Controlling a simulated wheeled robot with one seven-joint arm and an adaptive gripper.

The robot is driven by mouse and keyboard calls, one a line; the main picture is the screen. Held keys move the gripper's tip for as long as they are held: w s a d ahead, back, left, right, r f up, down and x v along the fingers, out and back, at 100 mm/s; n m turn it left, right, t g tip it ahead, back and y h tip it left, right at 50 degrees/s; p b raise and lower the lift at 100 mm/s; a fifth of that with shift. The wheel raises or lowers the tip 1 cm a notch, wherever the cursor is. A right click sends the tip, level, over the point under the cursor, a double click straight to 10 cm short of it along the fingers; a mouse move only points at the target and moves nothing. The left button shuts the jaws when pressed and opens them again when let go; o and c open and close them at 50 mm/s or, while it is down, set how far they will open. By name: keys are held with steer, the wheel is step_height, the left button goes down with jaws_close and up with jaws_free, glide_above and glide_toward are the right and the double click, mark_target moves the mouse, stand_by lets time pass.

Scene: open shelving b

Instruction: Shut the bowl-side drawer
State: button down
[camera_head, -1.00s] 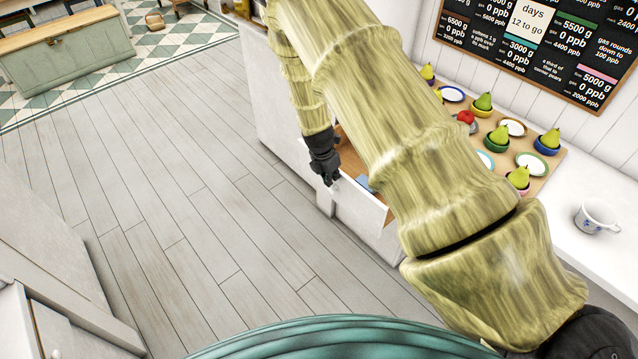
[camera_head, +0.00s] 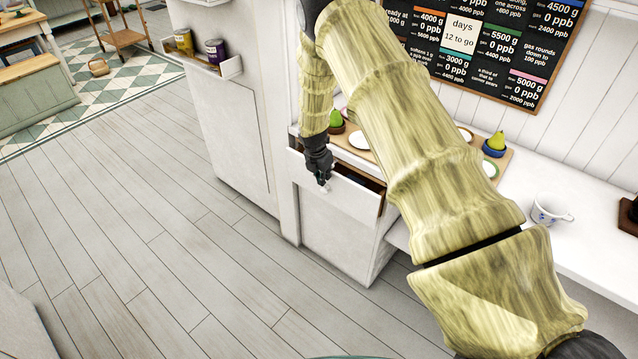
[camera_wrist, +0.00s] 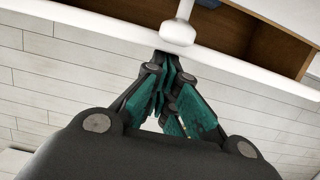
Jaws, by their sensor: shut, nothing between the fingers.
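The white drawer (camera_head: 345,202) under the counter is partly open, with a strip of its brown inside showing behind the front. In the wrist view its pale front edge (camera_wrist: 95,28) crosses the top, with the wooden inside beyond. A white knob (camera_wrist: 178,34) sits on the front. My gripper (camera_head: 323,186) is at the outer face of the drawer front, by the knob. In the wrist view my gripper (camera_wrist: 168,62) is shut and empty, its tips just below the knob; whether they touch it is unclear.
A wooden board (camera_head: 504,160) on the counter carries pears in bowls, such as a blue bowl (camera_head: 494,152), and plates. A white cup (camera_head: 548,211) stands to the right. Tins (camera_head: 216,50) sit on a small shelf at the left. The plank floor (camera_head: 150,240) is clear.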

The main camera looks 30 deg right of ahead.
steer(key=shift+w+d, duration=0.1)
steer(key=shift+d, duration=0.15)
stand_by(0.3)
